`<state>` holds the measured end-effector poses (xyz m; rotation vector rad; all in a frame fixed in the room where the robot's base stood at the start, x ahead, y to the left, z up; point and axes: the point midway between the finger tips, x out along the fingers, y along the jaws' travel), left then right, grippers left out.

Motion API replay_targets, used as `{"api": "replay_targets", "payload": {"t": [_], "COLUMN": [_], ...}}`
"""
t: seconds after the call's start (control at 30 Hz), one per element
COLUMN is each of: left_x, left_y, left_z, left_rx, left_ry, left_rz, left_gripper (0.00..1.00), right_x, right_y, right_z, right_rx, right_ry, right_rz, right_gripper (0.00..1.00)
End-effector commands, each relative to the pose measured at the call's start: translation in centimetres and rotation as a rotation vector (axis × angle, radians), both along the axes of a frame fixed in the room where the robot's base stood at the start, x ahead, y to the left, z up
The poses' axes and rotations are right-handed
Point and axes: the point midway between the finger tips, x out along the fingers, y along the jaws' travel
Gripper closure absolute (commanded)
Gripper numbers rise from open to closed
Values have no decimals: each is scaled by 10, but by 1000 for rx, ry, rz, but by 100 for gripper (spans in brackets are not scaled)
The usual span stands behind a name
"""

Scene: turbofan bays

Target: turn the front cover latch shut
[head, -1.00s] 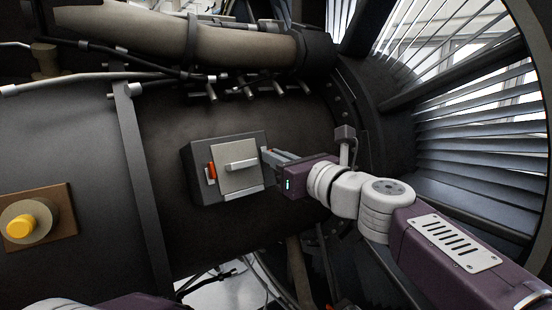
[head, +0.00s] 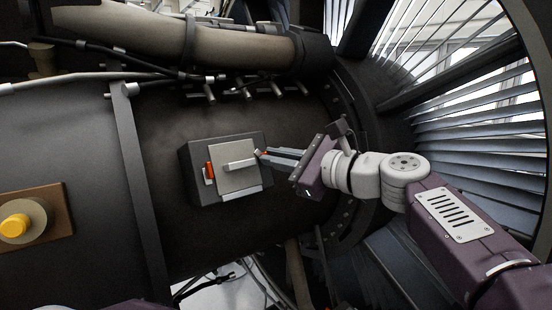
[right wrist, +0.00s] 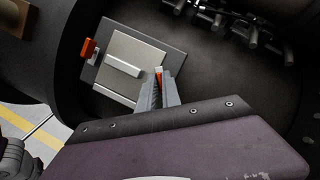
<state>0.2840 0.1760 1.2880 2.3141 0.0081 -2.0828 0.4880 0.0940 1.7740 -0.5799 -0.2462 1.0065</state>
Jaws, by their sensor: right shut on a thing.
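The cover (head: 232,181) is a light grey square plate with a bar handle (head: 240,165), lying flat on a dark box (head: 193,158) on the engine casing. A small orange latch (head: 258,153) sits at the cover's right edge. My right gripper (head: 264,154) reaches it from the right and is shut on it. The right wrist view shows orange between the fingertips (right wrist: 158,76); the fingers hide most of this latch. A second orange latch (head: 211,171) stands at the cover's left edge, also in the right wrist view (right wrist: 88,49), with nothing touching it. My left gripper is not in view.
A yellow button (head: 17,226) on a brown plate is at the far left. A thick tan pipe (head: 170,38) and several pegs (head: 245,91) lie above the box. Louvred vanes (head: 480,110) are at the right. Bare casing surrounds the box.

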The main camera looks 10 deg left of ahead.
Motion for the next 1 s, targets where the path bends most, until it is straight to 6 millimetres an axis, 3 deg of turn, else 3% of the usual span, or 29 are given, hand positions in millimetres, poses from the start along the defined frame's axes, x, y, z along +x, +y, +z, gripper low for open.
{"api": "replay_targets", "payload": {"t": [0.5,1.0], "left_x": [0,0], "left_y": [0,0], "left_z": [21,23], "left_rx": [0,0], "left_ry": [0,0], "left_rz": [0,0], "left_gripper": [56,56], "right_x": [3,3], "right_y": [0,0], "right_z": [-1,-3], "right_rx": [-324,-555], "right_ry": [-315,-547], "right_rz": [183,316], "right_gripper": [100,100]}}
